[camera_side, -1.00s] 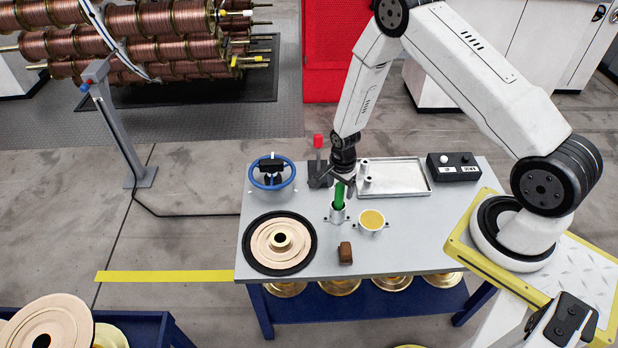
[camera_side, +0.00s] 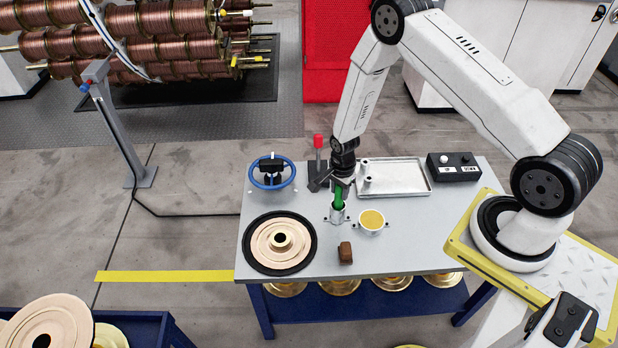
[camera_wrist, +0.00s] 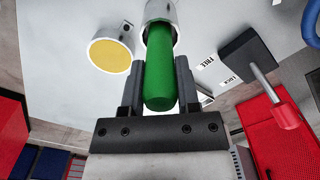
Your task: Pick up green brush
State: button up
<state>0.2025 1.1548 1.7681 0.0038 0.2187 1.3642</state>
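The green brush (camera_side: 339,202) stands upright in a small metal holder (camera_side: 337,216) on the grey table; only its green handle shows. In the wrist view the green handle (camera_wrist: 160,75) rises from the holder's ring (camera_wrist: 172,8) towards me. My gripper (camera_side: 342,184) is right above the holder, pointing down at the top of the brush. In the wrist view its two dark fingers (camera_wrist: 161,70) stand on either side of the handle, close to it. They look open; whether either touches the handle is hard to see.
A cup with yellow contents (camera_side: 371,219) is just right of the holder. A red-knobbed lever (camera_side: 318,160), a metal tray (camera_side: 405,178) and a black control box (camera_side: 454,167) are behind.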

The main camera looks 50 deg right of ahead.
grip_shut()
jog(key=shift+r, duration=0.1)
jog(key=shift+r, duration=4.9)
jog(key=shift+s+d, duration=0.35)
jog(key=shift+s, duration=0.1)
jog(key=s+d, duration=0.4)
jog(key=s, duration=0.4)
jog(key=shift+s+d+f, duration=0.15)
jog(key=shift+s+f, duration=0.05)
jog(key=shift+f, duration=0.1)
